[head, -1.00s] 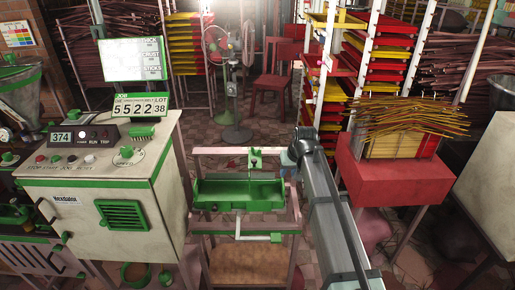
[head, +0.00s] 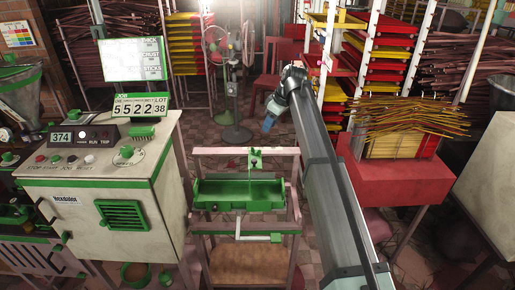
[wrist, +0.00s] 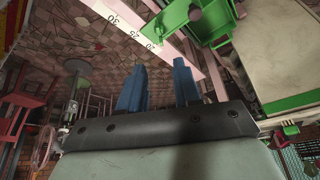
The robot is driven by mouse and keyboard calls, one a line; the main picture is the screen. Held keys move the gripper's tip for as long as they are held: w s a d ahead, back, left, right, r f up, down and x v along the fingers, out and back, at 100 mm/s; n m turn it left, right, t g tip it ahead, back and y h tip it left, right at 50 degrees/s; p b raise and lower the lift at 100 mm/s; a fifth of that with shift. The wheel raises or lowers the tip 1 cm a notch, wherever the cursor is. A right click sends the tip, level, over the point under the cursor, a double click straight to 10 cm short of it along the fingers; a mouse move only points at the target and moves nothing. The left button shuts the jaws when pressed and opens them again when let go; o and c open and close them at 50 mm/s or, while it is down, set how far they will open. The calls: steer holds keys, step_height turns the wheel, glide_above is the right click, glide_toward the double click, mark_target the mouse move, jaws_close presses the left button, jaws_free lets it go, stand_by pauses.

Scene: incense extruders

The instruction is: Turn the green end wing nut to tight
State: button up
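A green bracket (head: 255,158) sits on the top bar of the pink frame (head: 205,151) in the head view. A small green part shows on it, but I cannot make out a wing nut's shape or how tight it is. In the wrist view the green bracket (wrist: 178,22) is at the upper right, beside a bar with a number scale. My gripper (head: 267,125) is beyond and above the frame's top bar, apart from the bracket. In the wrist view my gripper (wrist: 160,66) has two blue fingers spread apart with nothing between them.
A green tray (head: 215,203) hangs in the frame below the bar. A control cabinet (head: 75,207) stands at left. A red stand (head: 390,183) with a crate of sticks is at right. Tiled floor shows behind the frame, with a fan (head: 232,90) farther back.

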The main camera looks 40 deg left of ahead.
mark_target(257, 149)
steer(key=x, duration=1.3)
steer(key=shift+a+f, duration=0.1)
steer(key=shift+f, duration=0.3)
steer(key=shift+c, duration=0.3)
jaws_close()
